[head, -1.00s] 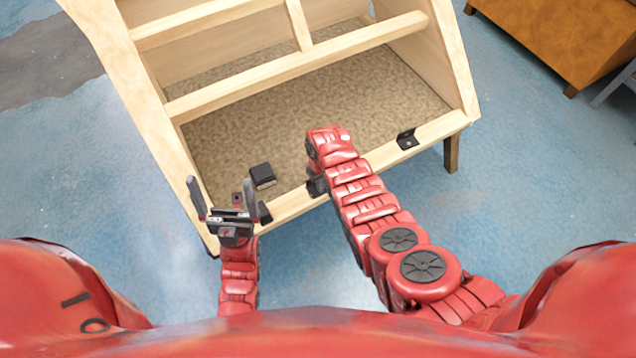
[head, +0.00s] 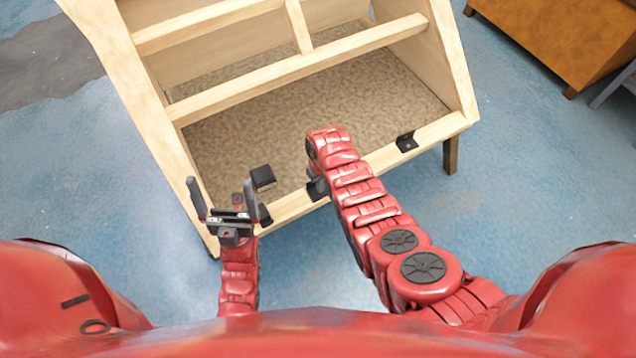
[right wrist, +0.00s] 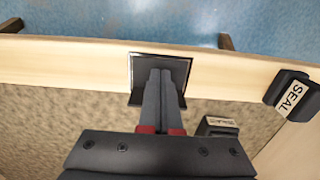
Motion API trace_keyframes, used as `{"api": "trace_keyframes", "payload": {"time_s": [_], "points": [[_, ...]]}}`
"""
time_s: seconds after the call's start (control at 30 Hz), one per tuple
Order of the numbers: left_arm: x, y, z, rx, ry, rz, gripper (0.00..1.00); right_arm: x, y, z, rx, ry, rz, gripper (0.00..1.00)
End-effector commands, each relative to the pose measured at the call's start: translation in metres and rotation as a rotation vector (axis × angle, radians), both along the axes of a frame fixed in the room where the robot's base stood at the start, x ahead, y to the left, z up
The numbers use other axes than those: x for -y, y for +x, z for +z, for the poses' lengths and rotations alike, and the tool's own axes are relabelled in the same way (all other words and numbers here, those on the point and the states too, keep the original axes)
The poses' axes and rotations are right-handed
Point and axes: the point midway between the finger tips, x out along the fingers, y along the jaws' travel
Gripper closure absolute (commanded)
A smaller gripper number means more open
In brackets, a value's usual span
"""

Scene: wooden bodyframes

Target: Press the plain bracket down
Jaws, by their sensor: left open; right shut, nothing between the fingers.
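A dark bracket with no label on its visible faces (right wrist: 178,68) sits on the pale wooden front rail in the right wrist view. My right gripper (right wrist: 160,75) is shut and empty, with its fingertips over this bracket. They look to be touching it, but the exact contact is hidden. In the head view the bracket (head: 317,188) shows only partly beside my right arm, and my right fingers are hidden there. My left gripper (head: 221,185) is open and empty above the front left corner of the frame.
A block marked SEAL (right wrist: 292,95) sits on the rail, and another labelled dark block (right wrist: 217,126) is on the speckled panel. Another dark bracket (head: 406,142) sits on the rail at right. The wooden frame (head: 290,70) has crossbars above the panel. Blue floor surrounds it.

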Motion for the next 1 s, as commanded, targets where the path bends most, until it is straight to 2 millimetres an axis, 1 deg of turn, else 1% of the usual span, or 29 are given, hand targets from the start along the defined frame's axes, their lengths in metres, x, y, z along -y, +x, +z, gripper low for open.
{"api": "trace_keyframes", "payload": {"time_s": [0.03,0.53,0.63,1.0], "points": [[0.0,0.0,0.009,0.0,0.0,0.0,0.03,0.0,0.0,0.01,0.0,0.0,0.0,1.0],[0.0,0.0,0.044,0.0,0.0,0.0,0.03,0.0,0.002,0.054,0.005,0.002,0.0,1.0],[0.0,0.0,0.046,0.0,0.0,0.0,0.03,-0.001,0.002,0.058,0.004,0.001,0.0,1.0],[0.0,0.0,0.045,0.0,0.0,0.0,0.03,-0.001,0.002,0.057,0.005,0.002,0.0,1.0]]}}
